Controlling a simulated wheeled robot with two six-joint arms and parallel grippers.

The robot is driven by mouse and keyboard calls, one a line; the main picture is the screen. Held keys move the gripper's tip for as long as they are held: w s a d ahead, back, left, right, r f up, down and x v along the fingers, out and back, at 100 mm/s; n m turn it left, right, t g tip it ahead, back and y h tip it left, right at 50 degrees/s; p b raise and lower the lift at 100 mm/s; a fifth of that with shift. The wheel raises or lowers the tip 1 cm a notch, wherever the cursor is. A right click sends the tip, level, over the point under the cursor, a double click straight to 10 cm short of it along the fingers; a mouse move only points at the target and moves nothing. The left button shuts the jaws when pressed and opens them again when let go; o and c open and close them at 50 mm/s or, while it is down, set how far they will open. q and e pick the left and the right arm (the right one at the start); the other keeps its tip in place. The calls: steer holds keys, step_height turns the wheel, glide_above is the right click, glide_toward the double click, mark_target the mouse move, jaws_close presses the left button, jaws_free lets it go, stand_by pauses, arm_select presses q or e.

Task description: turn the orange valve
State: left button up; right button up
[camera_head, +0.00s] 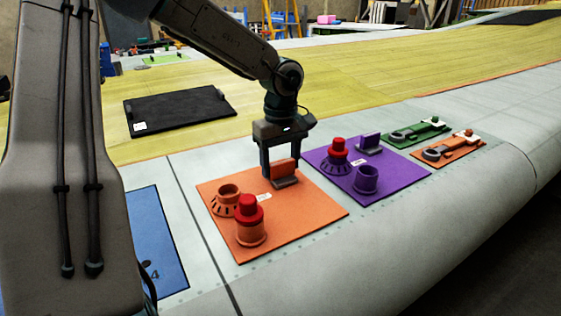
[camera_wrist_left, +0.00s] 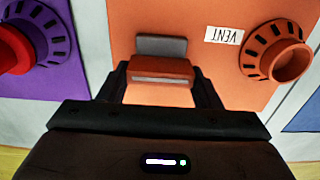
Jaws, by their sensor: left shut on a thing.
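An orange board (camera_head: 317,214) lies on the grey wing surface. It bears an orange paddle-shaped valve handle (camera_head: 285,168) with a grey part (camera_head: 286,182) in front of it. My left gripper (camera_head: 281,172) reaches down from above with its fingers on either side of the orange handle, shut on it. In the left wrist view the handle (camera_wrist_left: 161,69) sits between the fingers, and the grey part (camera_wrist_left: 162,47) shows beyond it. The fingers hide the handle's sides. My right gripper is in neither view.
The orange board also carries a slotted ring (camera_head: 226,200) and a red-topped orange cylinder (camera_head: 250,230). A purple board (camera_head: 402,176) with similar parts lies close to the right. Green (camera_head: 418,132) and orange lever panels (camera_head: 454,152) lie farther right. A black mat (camera_head: 180,110) lies behind.

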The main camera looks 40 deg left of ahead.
mark_target(281, 161)
arm_select(q)
steer(key=shift+w+r, duration=0.1)
steer(key=o, duration=1)
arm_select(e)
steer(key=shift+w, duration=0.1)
arm_select(q)
step_height(281, 161, up, 6)
steer(key=shift+r, duration=0.85)
step_height(281, 161, up, 2)
steer(key=shift+r+p, duration=0.1)
steer(key=shift+p, duration=0.9)
steer(key=shift+r+p, duration=0.45)
steer(key=shift+p, duration=0.05)
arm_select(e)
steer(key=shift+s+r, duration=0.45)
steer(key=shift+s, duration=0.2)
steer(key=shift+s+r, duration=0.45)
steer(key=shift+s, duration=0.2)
